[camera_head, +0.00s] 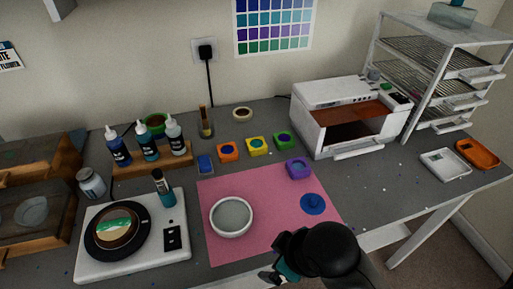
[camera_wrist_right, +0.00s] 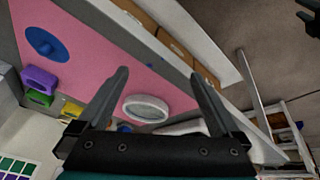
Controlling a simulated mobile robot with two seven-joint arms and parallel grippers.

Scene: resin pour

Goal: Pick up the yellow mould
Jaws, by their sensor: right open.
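The yellow mould (camera_head: 257,146) is a small square block with a teal centre. It sits on the grey worktop behind the pink mat, between the orange mould (camera_head: 228,152) and the green mould (camera_head: 284,140). Part of the yellow mould (camera_wrist_right: 72,109) also shows in the wrist view, beyond the purple mould (camera_wrist_right: 40,84). My right gripper (camera_head: 270,276) is low in the head view, near the mat's front edge and well apart from the yellow mould. In the wrist view its two fingers (camera_wrist_right: 160,75) are spread with nothing between them.
A white bowl (camera_head: 231,216) and a blue disc (camera_head: 313,204) lie on the pink mat (camera_head: 270,236). The purple mould stands at the mat's back edge. Bottles on a wooden rack (camera_head: 152,163), a turntable unit (camera_head: 88,265) and a white oven (camera_head: 325,92) stand around.

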